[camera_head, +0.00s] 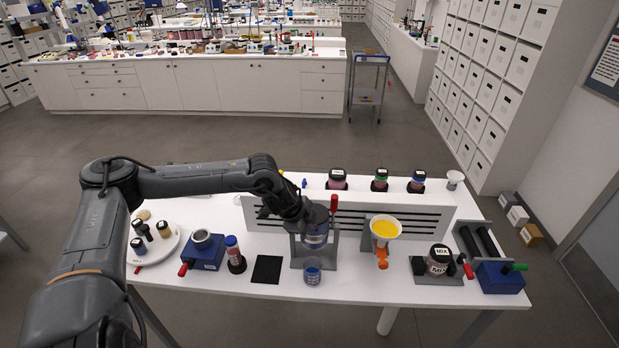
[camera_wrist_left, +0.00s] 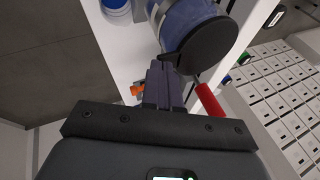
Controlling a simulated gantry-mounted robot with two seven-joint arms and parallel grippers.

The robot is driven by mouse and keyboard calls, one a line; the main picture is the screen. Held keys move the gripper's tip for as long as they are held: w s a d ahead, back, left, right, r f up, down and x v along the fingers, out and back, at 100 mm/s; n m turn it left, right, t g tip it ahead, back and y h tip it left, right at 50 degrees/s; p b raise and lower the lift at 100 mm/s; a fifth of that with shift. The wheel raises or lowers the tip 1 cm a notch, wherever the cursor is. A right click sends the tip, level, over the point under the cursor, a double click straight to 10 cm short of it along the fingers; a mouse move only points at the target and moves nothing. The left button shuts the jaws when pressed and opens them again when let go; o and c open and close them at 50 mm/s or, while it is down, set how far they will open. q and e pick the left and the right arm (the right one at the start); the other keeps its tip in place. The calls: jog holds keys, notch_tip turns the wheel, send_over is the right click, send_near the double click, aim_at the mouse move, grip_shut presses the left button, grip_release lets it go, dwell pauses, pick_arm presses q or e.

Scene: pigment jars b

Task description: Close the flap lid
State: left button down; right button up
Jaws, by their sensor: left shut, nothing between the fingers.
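A blue cylindrical vessel (camera_head: 316,240) sits in a grey stand (camera_head: 299,250) near the front middle of the table. In the left wrist view the vessel (camera_wrist_left: 180,18) has a round black flap lid (camera_wrist_left: 210,46) across its end. I cannot tell whether the lid lies fully flat. A red handle (camera_head: 333,203) stands up beside it and also shows in the left wrist view (camera_wrist_left: 208,101). My left gripper (camera_head: 310,221) is at the vessel's top, hiding most of the lid in the head view. In the left wrist view its fingers (camera_wrist_left: 163,75) are shut, empty, close to the lid's edge; contact is unclear.
A small blue jar (camera_head: 313,273) stands in front of the stand. A yellow-filled funnel (camera_head: 385,229) is to the right, a slotted grey panel (camera_head: 425,222) behind. A black mat (camera_head: 267,269) and a blue red-handled device (camera_head: 203,253) lie left. A MIX jar (camera_head: 438,261) stands farther right.

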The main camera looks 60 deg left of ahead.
pick_arm(q)
jog(key=shift+f, duration=0.35)
jog(key=shift+s+f, duration=0.1)
jog(key=shift+a, duration=0.15)
dwell(0.3)
